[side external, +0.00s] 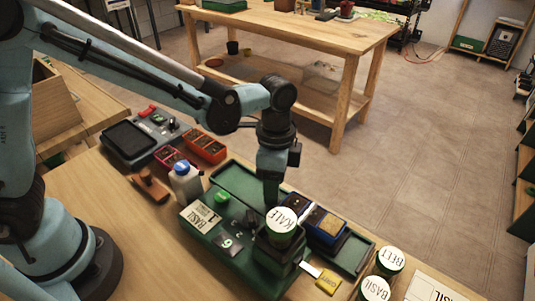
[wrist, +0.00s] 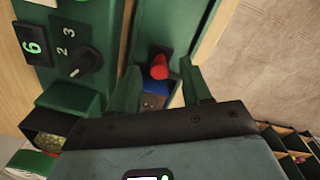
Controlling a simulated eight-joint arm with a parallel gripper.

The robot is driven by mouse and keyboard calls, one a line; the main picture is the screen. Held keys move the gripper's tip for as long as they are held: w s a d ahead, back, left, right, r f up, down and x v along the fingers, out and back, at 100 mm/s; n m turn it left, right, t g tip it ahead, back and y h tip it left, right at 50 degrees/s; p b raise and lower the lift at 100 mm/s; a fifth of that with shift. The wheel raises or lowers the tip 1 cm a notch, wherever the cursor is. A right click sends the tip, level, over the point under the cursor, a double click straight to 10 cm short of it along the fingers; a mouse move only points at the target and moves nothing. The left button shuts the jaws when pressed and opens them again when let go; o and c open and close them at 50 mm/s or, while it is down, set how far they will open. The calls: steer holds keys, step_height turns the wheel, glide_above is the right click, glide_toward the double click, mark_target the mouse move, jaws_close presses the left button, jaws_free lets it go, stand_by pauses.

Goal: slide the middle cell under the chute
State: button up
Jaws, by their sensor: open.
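The green seed machine (side external: 222,243) stands on the bench, with a canister marked KALE (side external: 281,221) on top of its dark chute housing (side external: 277,256). Blue cells (side external: 326,225) sit in the green track behind it, at least one with brown fill. My gripper (side external: 270,195) points down at the track, behind the canister; its fingertips are hidden there. In the wrist view my open fingers (wrist: 158,72) stand either side of a red knob (wrist: 159,68) on a blue cell (wrist: 154,97). I cannot tell whether they touch it, or which cell this is.
The track's right end (side external: 355,254) looks empty.

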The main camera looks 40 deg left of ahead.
step_height(320, 180, up, 12)
steer(key=shift+w+f, duration=0.15)
steer(key=shift+w, duration=0.1)
stand_by(0.3)
steer(key=shift+a, duration=0.1)
steer(key=s+a+f+n+t, duration=0.1)
steer(key=s+a+n+t, duration=0.2)
steer(key=a+n, duration=0.3)
steer(key=s+a+n+t, duration=0.4)
steer(key=a+n, duration=0.2)
steer(key=a, duration=0.4)
steer(key=shift+a+f+n+t, duration=0.25)
steer(key=shift+f+n+t, duration=0.05)
steer(key=shift+f, duration=0.1)
